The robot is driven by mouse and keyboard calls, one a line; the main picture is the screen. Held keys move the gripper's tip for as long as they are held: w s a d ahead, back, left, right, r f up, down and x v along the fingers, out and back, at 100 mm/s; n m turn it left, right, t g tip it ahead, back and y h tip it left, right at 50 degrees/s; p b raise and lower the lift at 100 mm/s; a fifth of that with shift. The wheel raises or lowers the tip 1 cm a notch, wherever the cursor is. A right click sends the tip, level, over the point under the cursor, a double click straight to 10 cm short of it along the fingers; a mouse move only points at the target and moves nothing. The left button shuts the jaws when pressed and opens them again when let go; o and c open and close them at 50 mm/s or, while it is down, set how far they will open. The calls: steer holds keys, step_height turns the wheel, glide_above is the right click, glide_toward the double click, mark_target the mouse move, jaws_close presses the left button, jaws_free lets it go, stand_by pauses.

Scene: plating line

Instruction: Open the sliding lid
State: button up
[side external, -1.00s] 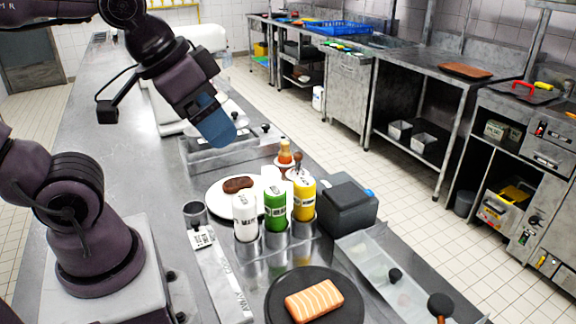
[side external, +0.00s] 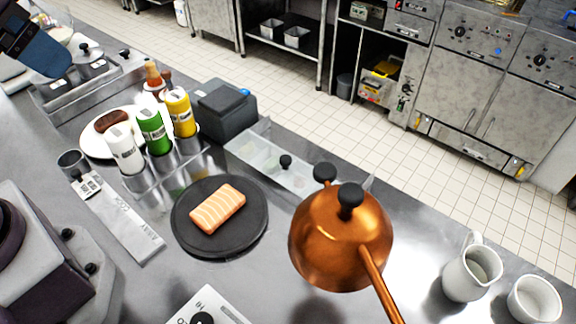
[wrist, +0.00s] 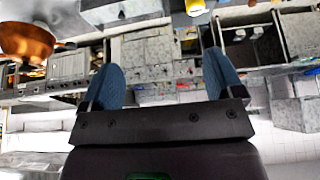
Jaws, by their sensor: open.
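A long metal container with a clear lid (side external: 300,178) stands at the middle of the counter in the side external view. A black knob (side external: 286,160) is on it, and pale green contents show faintly through. A copper pot hides its right end. A second metal container (side external: 62,101) with knobbed lids stands at the upper left. I cannot tell which lid is the sliding one. My gripper (side external: 58,72) is at the upper left, above the counter near the second container and far from the clear lid. In the wrist view my gripper (wrist: 163,85) is open, with nothing between its fingers.
The copper pot (side external: 335,250) stands right of a dark plate (side external: 185,235) with salmon. Several sauce bottles (side external: 155,130) stand in a metal holder, beside a dark grey box (side external: 225,112). White jugs (side external: 470,275) are at the right.

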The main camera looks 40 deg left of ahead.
steer(key=shift+d, duration=0.1)
steer(key=c, duration=0.3)
steer(key=shift+w+d+f+m+g, duration=0.2)
steer(key=shift+w+f+g, duration=0.1)
steer(key=shift+f, duration=0.2)
steer(key=shift+w+d+f+m+g, duration=0.1)
steer(key=shift+w+d+f+g, duration=0.15)
steer(key=shift+f, duration=0.25)
steer(key=c, duration=0.3)
steer(key=n+g, duration=0.5)
steer(key=n, duration=0.5)
glide_above(286, 158)
step_height(286, 158, down, 15)
steer(key=shift+t, duration=0.25)
step_height(286, 158, down, 12)
steer(key=shift+f, duration=0.2)
steer(key=shift+c, duration=0.4)
